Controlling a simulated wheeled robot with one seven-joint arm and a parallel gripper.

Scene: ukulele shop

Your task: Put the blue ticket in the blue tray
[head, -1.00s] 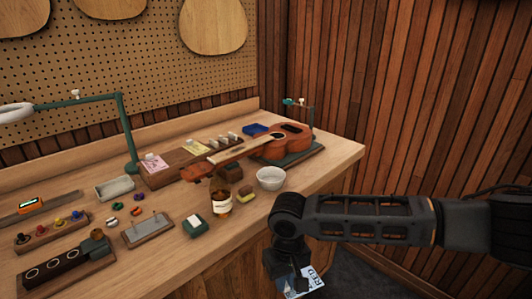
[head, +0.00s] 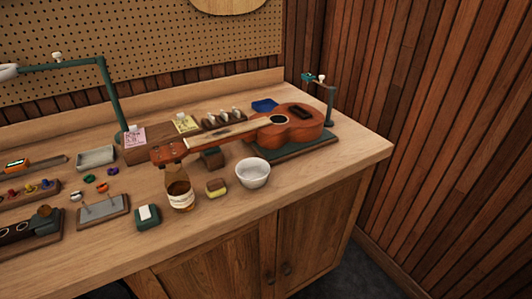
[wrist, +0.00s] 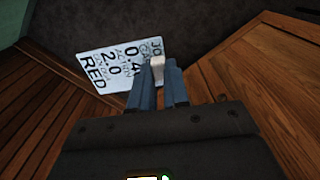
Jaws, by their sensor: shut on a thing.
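My gripper (wrist: 160,68) is in the wrist view only, shut on a ticket (wrist: 108,66). The ticket looks pale bluish white, with black print that includes the word "RED". The fingers hide part of its near edge. It hangs in front of dark floor and wood panels, clear of the bench. The blue tray (head: 264,105) lies on the bench in the head view, behind the ukulele (head: 285,128), which partly hides it. My gripper and the held ticket are out of the head view.
A pink ticket (head: 133,136) and a yellow ticket (head: 186,123) stand on a wooden block. A white bowl (head: 253,173), a bottle (head: 179,188) and a sponge-like block (head: 216,188) stand in front of the ukulele. A green stand (head: 329,100) rises at the bench's right end.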

